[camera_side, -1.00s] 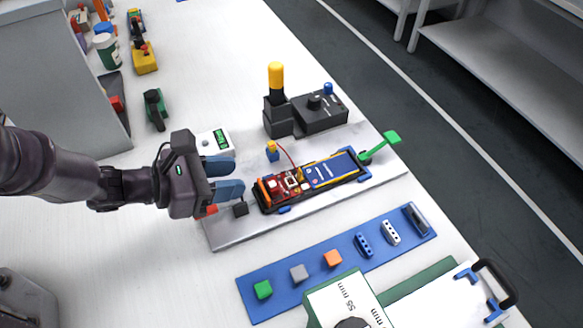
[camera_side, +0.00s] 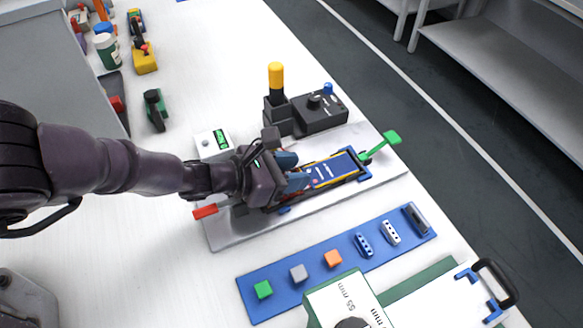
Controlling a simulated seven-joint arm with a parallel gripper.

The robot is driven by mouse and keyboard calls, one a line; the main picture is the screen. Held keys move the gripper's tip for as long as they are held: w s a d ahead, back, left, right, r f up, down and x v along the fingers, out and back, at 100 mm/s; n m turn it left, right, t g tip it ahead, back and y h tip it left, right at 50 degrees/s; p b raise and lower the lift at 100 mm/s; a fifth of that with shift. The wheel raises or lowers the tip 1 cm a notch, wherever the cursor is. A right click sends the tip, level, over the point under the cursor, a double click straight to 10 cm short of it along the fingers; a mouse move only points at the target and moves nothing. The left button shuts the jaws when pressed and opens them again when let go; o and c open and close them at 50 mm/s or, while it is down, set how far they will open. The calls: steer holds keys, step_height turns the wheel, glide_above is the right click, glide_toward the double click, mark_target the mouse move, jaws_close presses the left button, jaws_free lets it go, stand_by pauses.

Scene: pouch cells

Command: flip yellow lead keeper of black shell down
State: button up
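The black shell (camera_side: 362,178) lies on the grey plate, holding a blue flat cell (camera_side: 330,168). Its left half, with the red board seen earlier, is now mostly hidden under my gripper. A thin yellow strip (camera_side: 307,167) shows at the left end of the blue cell; I cannot tell whether it is the yellow lead keeper or how that keeper stands. My gripper (camera_side: 296,171) is over the shell's left half, its two blue fingers apart and pointing right. I see nothing held between them.
A black fixture with a yellow-topped post (camera_side: 276,80) and a control box (camera_side: 320,112) stands behind the plate (camera_side: 235,232). A green lever (camera_side: 380,146) sits at the shell's right end, a red lever (camera_side: 205,211) at the plate's left. A blue parts strip (camera_side: 320,275) lies in front.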

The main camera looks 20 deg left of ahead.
jaws_close()
steer(key=shift+w+d+r+g+y, duration=0.2)
steer(key=shift+d+g+y, duration=0.1)
steer(key=shift+g+y, duration=0.3)
steer(key=shift+w+d+f+g+y, duration=0.1)
steer(key=shift+w+d+g+y, duration=0.05)
steer(key=shift+g+y, duration=0.4)
steer(key=shift+w+d+g+y, duration=0.1)
steer(key=shift+g+y, duration=0.45)
jaws_free()
